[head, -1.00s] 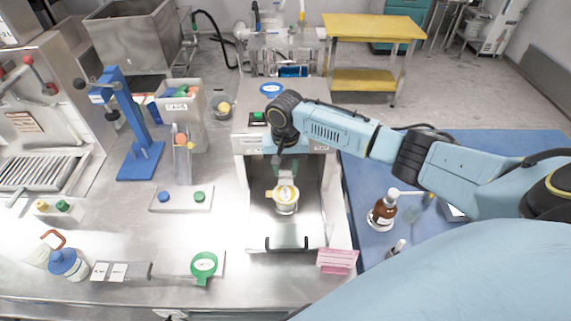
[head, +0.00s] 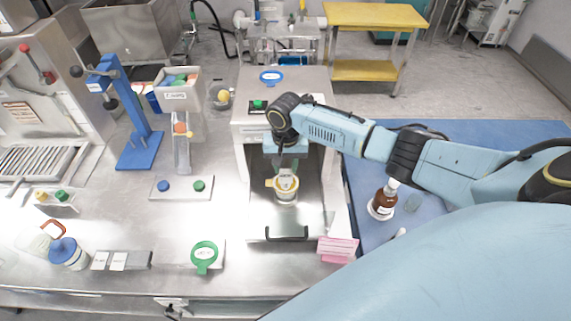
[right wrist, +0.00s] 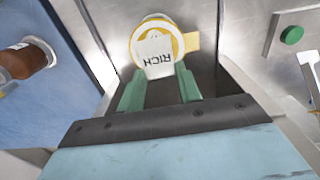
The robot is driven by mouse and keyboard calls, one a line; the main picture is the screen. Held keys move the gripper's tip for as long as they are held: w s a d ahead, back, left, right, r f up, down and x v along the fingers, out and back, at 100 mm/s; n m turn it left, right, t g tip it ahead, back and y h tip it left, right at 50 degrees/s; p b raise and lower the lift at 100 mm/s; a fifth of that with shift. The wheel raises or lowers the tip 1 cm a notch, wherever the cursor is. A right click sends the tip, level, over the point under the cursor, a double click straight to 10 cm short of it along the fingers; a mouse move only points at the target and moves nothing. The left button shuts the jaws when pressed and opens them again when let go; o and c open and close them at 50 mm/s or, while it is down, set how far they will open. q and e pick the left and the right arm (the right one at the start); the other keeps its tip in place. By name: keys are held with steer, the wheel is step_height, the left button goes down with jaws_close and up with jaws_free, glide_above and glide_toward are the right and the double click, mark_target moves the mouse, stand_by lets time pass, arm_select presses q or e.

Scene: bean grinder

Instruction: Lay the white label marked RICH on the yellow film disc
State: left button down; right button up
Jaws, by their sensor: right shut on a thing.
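The white label marked RICH (right wrist: 154,56) is held at its edge between the green fingertips of my right gripper (right wrist: 160,76). It overlaps the yellow film disc (right wrist: 139,32), which has a pale rim and a yellow tab on one side. Whether the label touches the disc or hovers just above it, I cannot tell. In the head view the yellow disc (head: 276,183) tops a small cup in the open bay of the metal machine, under my right gripper (head: 286,168). The label is small there. My left gripper is not seen.
The machine's side walls (head: 330,185) stand close around my right gripper. A dark handle (head: 287,234) is at the bay's front. A brown bottle (head: 383,202) stands on the blue surface at right. A green ring tool (head: 204,257) and pink pad (head: 338,247) lie in front.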

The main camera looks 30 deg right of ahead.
stand_by(0.3)
steer(key=shift+p, duration=0.5)
steer(key=shift+f, duration=1.4)
stand_by(1.5)
steer(key=shift+p, duration=0.5)
steer(key=o, duration=1.6)
steer(key=shift+r+p, duration=0.35)
steer(key=shift+r, duration=3.2)
